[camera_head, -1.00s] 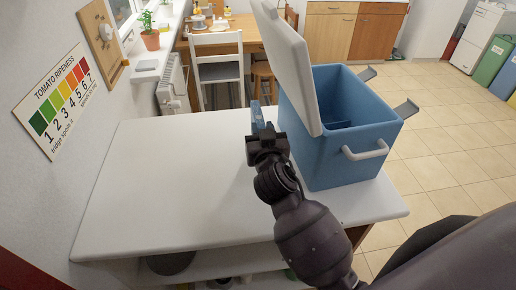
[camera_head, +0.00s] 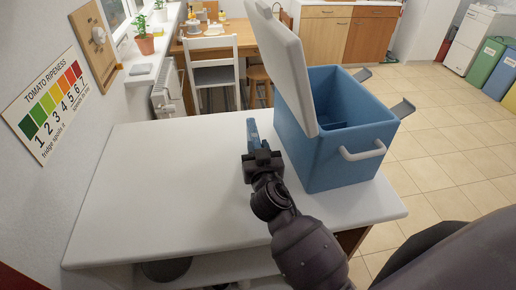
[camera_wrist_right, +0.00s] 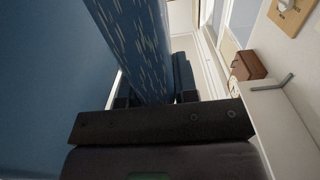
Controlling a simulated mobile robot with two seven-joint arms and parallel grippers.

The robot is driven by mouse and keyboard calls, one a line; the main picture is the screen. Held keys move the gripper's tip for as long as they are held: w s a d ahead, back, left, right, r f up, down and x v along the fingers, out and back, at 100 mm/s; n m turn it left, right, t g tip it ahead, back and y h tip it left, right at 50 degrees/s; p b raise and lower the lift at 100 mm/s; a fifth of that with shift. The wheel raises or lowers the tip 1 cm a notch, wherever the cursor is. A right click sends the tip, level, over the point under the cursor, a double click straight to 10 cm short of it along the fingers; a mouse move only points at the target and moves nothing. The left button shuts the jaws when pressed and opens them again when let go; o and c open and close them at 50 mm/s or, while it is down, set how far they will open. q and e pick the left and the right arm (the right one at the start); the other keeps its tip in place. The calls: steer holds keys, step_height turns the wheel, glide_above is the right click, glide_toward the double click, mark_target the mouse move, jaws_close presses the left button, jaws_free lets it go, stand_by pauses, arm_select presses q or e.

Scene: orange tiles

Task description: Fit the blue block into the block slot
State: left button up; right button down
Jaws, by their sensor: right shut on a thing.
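The blue block (camera_head: 252,131) is long, with pale dashes on its surface. It sticks out ahead of my right gripper (camera_head: 262,154), beside the left wall of the blue cooler box (camera_head: 335,165). My right gripper is shut on the block and hides its near end. In the right wrist view the block (camera_wrist_right: 135,45) rises from between the fingers (camera_wrist_right: 150,100). I cannot make out a block slot in either view. My left gripper is not in view.
The white table top (camera_head: 165,185) is clear left of my right arm. The cooler's lid (camera_head: 285,65) stands open, leaning over its left side. A chair (camera_head: 215,70) stands behind the table. A sign (camera_head: 50,105) hangs on the left wall.

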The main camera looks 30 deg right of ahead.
steer(key=c, duration=0.9)
jaws_free()
steer(key=shift+r, duration=0.1)
